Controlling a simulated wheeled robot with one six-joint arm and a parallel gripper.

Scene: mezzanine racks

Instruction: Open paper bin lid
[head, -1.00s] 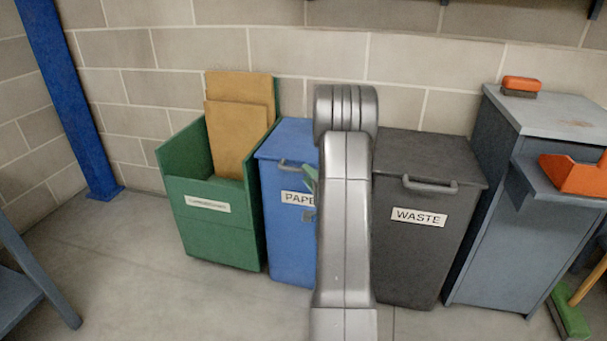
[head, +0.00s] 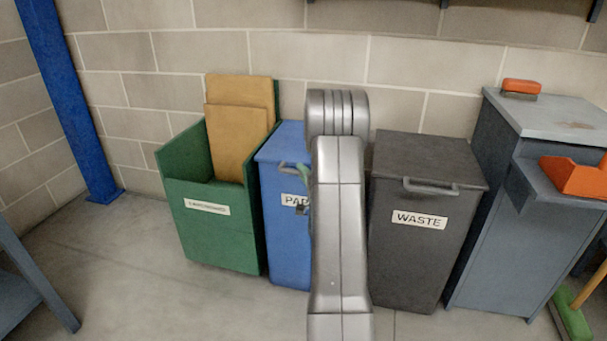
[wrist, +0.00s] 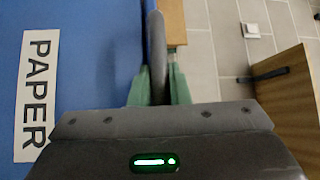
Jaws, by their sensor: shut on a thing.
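The blue paper bin (head: 287,240) stands between the green cardboard bin and the dark waste bin, partly hidden by my arm. Its lid (head: 277,142) looks down. A grey handle (head: 286,164) is at the lid's front edge; its right part is hidden. The white PAPER label (wrist: 36,90) shows on the blue face in the wrist view. My gripper (wrist: 158,85) has green fingers on both sides of the grey handle bar (wrist: 156,45) and is shut on it. In the head view my gripper (head: 304,178) is small and partly covered by my arm.
The green bin (head: 215,245) holds cardboard sheets (head: 238,130). The waste bin (head: 420,260) stands close on the right, then a grey cabinet (head: 500,230) with orange things on it. A brick wall (head: 420,50) is behind. Floor in front is clear.

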